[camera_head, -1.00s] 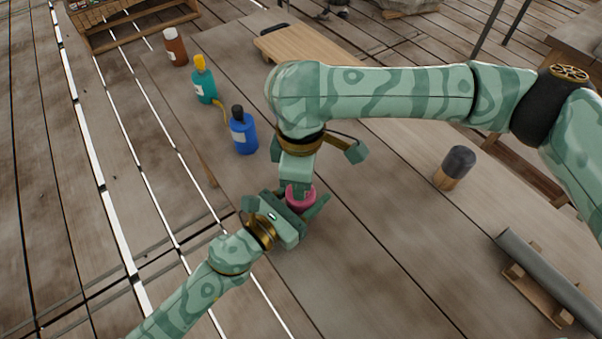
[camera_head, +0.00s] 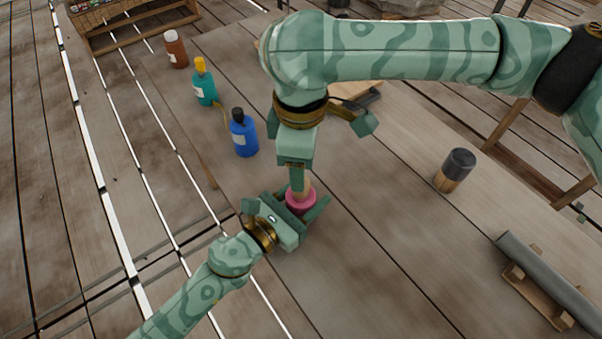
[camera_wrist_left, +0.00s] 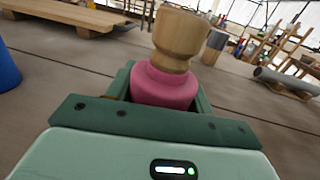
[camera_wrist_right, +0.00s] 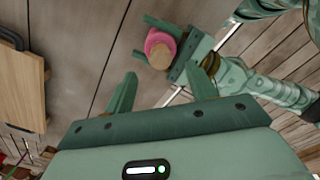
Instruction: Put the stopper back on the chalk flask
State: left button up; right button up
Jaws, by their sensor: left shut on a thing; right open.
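The pink flask (camera_head: 301,199) is held by my left gripper (camera_head: 297,203), whose fingers close around its sides. In the left wrist view the flask (camera_wrist_left: 164,88) stands between the fingers with a turned wooden stopper (camera_wrist_left: 179,38) on its top, touching it and roughly in line. The stopper (camera_wrist_right: 159,47) also shows in the right wrist view from above, within the pink ring of the flask. My right gripper (camera_wrist_right: 165,82) is open and empty, with its fingers apart, above the flask and stopper. In the head view it partly hides the stopper.
A blue bottle (camera_head: 244,138), a teal bottle (camera_head: 205,88) and a brown bottle (camera_head: 176,50) stand behind to the left. A dark-topped wooden cylinder (camera_head: 454,171) and a grey roll on a wooden stand (camera_head: 550,280) are at right. The front middle tabletop is clear.

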notch_tip(320, 180, up, 6)
jog(key=shift+f, duration=0.2)
pick_arm(q)
jog(key=o, duration=1.5)
jog(key=shift+c, duration=0.2)
pick_arm(e)
jog(key=f+b, duration=0.2)
jog(key=f, duration=0.1)
jog(key=f+b, duration=0.1)
jog(key=f, duration=0.1)
jog(key=shift+w+b, duration=0.35)
pick_arm(q)
jog(key=v, duration=1.6)
pick_arm(e)
jog(key=shift+f, duration=0.1)
pick_arm(q)
jog(key=shift+s+a, duration=0.15)
